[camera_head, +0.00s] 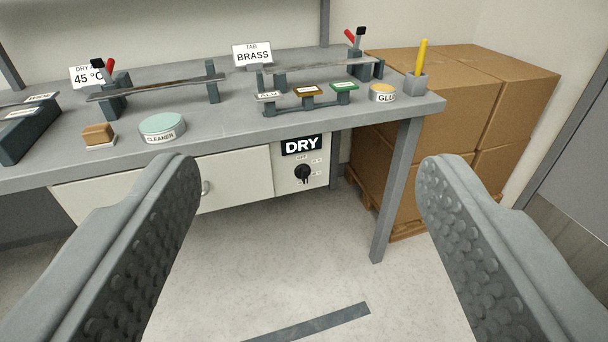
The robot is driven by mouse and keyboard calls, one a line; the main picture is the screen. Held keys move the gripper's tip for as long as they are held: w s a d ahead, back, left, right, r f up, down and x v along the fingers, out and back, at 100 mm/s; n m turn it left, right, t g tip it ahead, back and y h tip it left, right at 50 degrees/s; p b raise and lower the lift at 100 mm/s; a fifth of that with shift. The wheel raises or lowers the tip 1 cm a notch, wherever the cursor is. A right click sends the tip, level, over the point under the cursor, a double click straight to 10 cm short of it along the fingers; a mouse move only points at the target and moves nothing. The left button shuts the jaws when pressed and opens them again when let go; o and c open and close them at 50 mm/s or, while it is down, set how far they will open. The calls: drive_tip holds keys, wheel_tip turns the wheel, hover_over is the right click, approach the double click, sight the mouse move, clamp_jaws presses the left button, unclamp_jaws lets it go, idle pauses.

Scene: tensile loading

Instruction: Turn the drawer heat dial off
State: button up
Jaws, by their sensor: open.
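The heat dial (303,174) is a small black knob on a white panel (317,181) under the right part of the bench. Small position labels surround the knob, too small to read clearly.
The grey bench (225,120) carries a cleaner tin (162,127), a brown block (99,135), clamp fixtures, a glue pot (383,93) and a yellow marker in a holder (422,62). A bench leg (397,190) stands right of the panel. Cardboard boxes (510,90) are behind it. The floor ahead is clear.

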sight(306, 178)
drive_tip(key=w+d+f+m, duration=0.1)
drive_tip(key=w+f+m, duration=0.1)
drive_tip(key=w+f, duration=0.5)
drive_tip(key=w+d+f+m, duration=0.2)
drive_tip(key=w+f+m, duration=0.15)
drive_tip(key=w, duration=0.65)
drive_tip(key=w+d+f+m, duration=0.1)
drive_tip(key=w+f+m, duration=0.1)
drive_tip(key=w+f, duration=0.55)
drive_tip(key=w+d+f+m+y, duration=0.1)
drive_tip(key=w+f+m+y, duration=0.3)
drive_tip(key=f, duration=0.8)
drive_tip(key=w+f+m+y, duration=0.25)
drive_tip(key=w+f, duration=0.45)
drive_tip(key=f, duration=0.5)
drive_tip(key=shift+h, duration=0.45)
drive_tip(key=x, duration=1.7)
drive_tip(key=shift+s+f, duration=0.1)
drive_tip(key=c, duration=1)
